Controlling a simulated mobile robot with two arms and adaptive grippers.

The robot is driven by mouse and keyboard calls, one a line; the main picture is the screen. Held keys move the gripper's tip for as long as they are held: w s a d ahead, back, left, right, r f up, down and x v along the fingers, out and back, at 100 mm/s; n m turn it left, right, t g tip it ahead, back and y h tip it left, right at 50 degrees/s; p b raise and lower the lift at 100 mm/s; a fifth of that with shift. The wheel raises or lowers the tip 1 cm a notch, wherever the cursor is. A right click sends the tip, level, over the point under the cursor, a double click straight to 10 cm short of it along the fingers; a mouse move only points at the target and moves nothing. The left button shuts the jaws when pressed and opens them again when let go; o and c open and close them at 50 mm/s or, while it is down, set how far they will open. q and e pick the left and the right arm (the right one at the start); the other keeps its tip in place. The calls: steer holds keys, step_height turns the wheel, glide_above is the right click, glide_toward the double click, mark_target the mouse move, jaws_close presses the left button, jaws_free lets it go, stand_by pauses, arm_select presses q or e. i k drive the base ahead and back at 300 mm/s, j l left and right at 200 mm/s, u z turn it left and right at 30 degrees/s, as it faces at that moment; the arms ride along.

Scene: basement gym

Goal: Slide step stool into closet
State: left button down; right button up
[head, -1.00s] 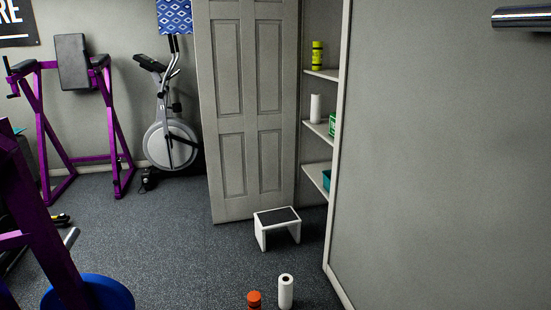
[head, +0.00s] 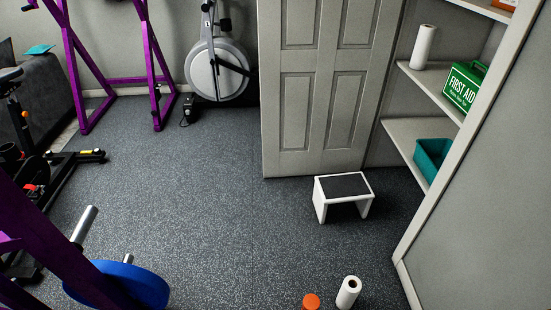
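A white step stool (head: 343,187) with a dark top stands upright on the speckled grey floor in the head view. It is in front of the open closet door (head: 319,120), near its lower right corner. The closet (head: 440,105) is to the right of the door, with shelves along its right side. Its floor is partly visible behind and right of the stool. Neither of my grippers shows in the head view.
The shelves hold a paper roll (head: 424,46), a green first aid box (head: 463,87) and a teal bin (head: 434,158). Another paper roll (head: 348,292) and an orange-topped object (head: 311,302) stand in front of the stool. A blue weight plate (head: 130,285) is at lower left. The middle floor is clear.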

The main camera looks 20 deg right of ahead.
mark_target(335, 188)
steer(key=i+j+z, duration=0.1)
steer(key=i+z, duration=0.15)
steer(key=i+j+z, duration=0.25)
steer(key=i, duration=0.25)
steer(key=i+j+z, duration=0.25)
steer(key=i+l, duration=0.1)
